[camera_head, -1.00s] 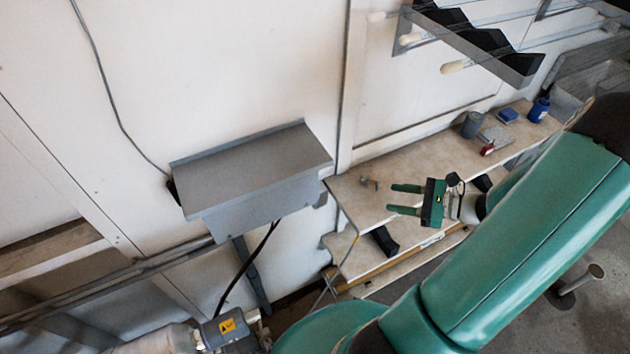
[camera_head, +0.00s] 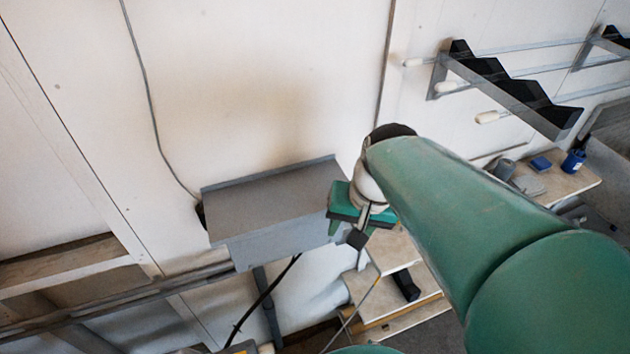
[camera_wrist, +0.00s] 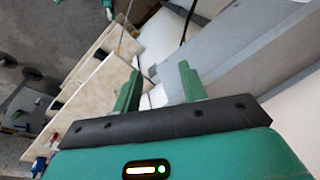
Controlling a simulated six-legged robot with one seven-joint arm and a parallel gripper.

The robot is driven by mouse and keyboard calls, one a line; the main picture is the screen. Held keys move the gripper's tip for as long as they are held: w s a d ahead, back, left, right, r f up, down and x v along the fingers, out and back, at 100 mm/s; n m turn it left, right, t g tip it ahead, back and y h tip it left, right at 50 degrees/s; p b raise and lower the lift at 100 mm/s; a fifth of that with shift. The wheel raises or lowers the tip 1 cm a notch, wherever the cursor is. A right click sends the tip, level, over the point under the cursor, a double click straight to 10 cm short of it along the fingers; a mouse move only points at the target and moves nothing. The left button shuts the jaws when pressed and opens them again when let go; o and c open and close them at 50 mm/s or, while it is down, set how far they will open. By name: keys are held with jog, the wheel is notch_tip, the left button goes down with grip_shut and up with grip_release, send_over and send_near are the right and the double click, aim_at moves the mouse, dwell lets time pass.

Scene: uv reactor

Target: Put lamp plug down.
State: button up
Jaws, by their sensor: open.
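My gripper (camera_head: 345,222) is at the right end of the grey sloped box on the wall in the head view, with its fingers partly hidden. In the wrist view my gripper (camera_wrist: 158,72) has its two green fingers apart, with nothing between them. I cannot make out the lamp plug for certain. My arm covers much of the bench in the head view.
The grey box (camera_head: 268,205) juts from the wall, close beside my gripper. A black cable (camera_head: 262,300) hangs below it. The pale bench (camera_head: 395,250) holds a grey cup (camera_head: 503,170) and a blue bottle (camera_head: 573,161). A stepped dark rack (camera_head: 510,90) is at upper right.

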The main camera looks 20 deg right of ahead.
jog(key=s+a+r+n+t+h, duration=0.1)
jog(key=s+a+r+n+t, duration=0.1)
jog(key=a+r+n+t, duration=0.1)
notch_tip(320, 180, up, 3)
jog(key=shift+a+f+n, duration=0.1)
jog(key=shift+a+n, duration=0.35)
jog(key=shift+n, duration=0.55)
jog(key=shift+s+a, duration=0.1)
jog(key=shift+s, duration=0.05)
